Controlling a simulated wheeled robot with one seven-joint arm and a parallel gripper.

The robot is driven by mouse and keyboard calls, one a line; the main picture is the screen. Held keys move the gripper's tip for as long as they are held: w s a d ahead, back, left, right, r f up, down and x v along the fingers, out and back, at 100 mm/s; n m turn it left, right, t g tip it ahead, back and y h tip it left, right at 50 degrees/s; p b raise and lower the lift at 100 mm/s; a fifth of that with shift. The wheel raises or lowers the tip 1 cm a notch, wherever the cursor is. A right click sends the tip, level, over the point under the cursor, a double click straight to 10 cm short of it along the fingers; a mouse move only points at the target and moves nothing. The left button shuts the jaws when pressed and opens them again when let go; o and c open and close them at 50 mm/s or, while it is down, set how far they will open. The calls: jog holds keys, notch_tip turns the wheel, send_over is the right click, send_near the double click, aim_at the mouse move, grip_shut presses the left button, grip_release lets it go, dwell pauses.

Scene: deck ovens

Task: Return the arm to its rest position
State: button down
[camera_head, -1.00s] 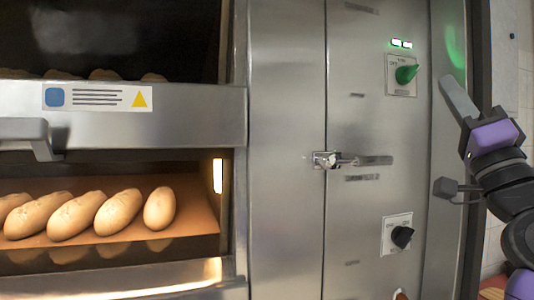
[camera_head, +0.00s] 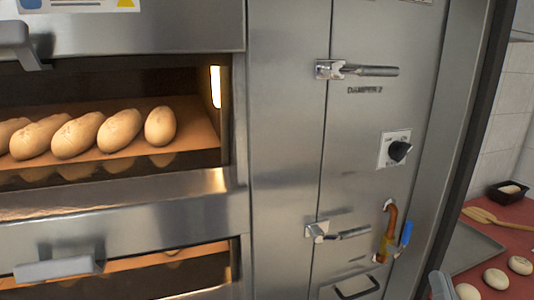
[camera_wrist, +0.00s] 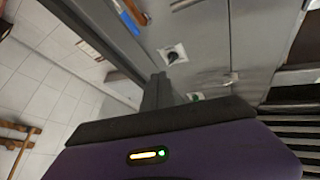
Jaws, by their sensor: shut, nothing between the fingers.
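My gripper (camera_wrist: 158,92) shows in the wrist view as a purple body with its dark grey fingers together and nothing between them. It points toward the grey oven control panel (camera_wrist: 205,40), apart from it. In the head view only a grey tip of my gripper (camera_head: 439,286) shows at the bottom edge, right of the panel's lower end. The rest of my arm is out of the head view.
The panel carries a black knob (camera_head: 399,151), an upper lever (camera_head: 360,70), a lower lever (camera_head: 340,233) and a blue-handled valve (camera_head: 406,233). Loaves (camera_head: 80,136) lie in the left oven. A red counter (camera_head: 515,212) with dough rounds and a tray (camera_head: 470,255) is at right.

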jog(key=s+a+f+n+g+y, duration=0.1)
jog(key=s+a+f+g, duration=0.1)
jog(key=s+f, duration=0.4)
jog(key=s+a+f+n+g+y, duration=0.1)
jog(key=s+f, duration=0.5)
jog(key=s, duration=0.8)
jog(key=s+a+f+n+g, duration=0.3)
jog(key=s+a+f+g, duration=0.1)
jog(key=s, duration=0.6)
notch_tip(320, 180, down, 2)
jog(key=shift+f+g+y, duration=0.1)
jog(key=shift+g+y, duration=0.3)
jog(key=shift+g, duration=0.2)
jog(key=shift+a, duration=0.2)
